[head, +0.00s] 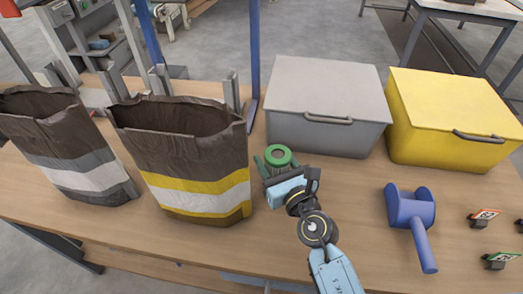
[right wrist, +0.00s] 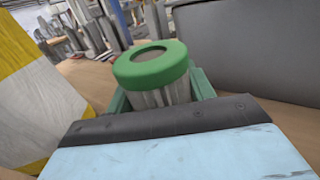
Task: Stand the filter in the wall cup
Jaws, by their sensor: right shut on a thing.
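The filter (head: 278,155) is a short cylinder with a green ring on top and a pale pleated body. It also shows in the right wrist view (right wrist: 153,68), roughly upright, its lower part hidden by my gripper. My right gripper (head: 277,165) is shut on the filter, with a green finger on each side of its body. I cannot tell whether the filter touches the table. I cannot make out a wall cup in either view. My left gripper is not in view.
On the wooden table (head: 330,185), two open bags stand left, the nearer yellow-striped (head: 185,150), the other grey-striped (head: 65,145). A grey lidded box (head: 325,105) and a yellow one (head: 450,115) stand behind and right. A blue scoop (head: 412,215) and small sign blocks (head: 484,217) lie right.

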